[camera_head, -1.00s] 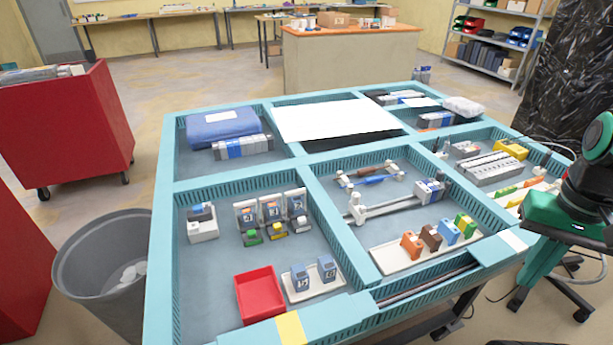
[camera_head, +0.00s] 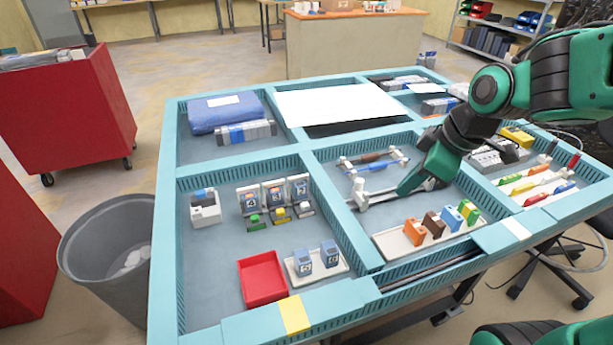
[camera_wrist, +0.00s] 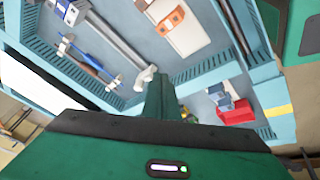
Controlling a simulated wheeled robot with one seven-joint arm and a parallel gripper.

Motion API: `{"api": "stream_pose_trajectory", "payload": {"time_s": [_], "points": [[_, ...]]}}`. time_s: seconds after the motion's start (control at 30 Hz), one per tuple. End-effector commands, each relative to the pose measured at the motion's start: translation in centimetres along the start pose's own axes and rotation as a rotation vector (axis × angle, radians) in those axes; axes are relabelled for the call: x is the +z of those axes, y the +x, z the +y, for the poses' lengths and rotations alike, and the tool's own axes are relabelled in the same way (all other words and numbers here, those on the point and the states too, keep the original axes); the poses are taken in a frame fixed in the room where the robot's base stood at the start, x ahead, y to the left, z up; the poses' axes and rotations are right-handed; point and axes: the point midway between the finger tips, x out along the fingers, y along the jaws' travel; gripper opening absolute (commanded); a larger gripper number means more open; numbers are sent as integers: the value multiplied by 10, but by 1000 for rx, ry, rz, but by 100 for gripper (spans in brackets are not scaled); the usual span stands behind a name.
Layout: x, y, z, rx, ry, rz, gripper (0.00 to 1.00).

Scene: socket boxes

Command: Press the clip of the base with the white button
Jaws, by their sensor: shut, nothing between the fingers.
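Three bases stand in a row in the front left compartment, each holding a blue-and-white numbered module upright. The base with the white button (camera_head: 304,209) is the rightmost, beside the base with the yellow button (camera_head: 279,215) and the base with the green button (camera_head: 254,220). Its clip is too small to make out. My gripper (camera_head: 403,190) is shut and empty over the middle front compartment, to the right of the bases and apart from them. In the wrist view my closed fingers (camera_wrist: 160,92) point away from the camera, and the white-button base cannot be made out there.
A divider wall separates my gripper from the bases' compartment. A red tray (camera_head: 262,279), blue boxes on a white plate (camera_head: 316,268) and a white box (camera_head: 205,208) share that compartment. A white tray (camera_head: 395,246) with coloured blocks lies below my gripper.

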Motion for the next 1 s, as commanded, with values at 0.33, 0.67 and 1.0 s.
{"api": "stream_pose_trajectory", "payload": {"time_s": [0.33,0.67,1.0], "points": [[-129,20,-45,-20,-660,290,0],[-137,20,-50,-17,-701,311,0],[-143,42,-53,-21,-700,309,0]]}}
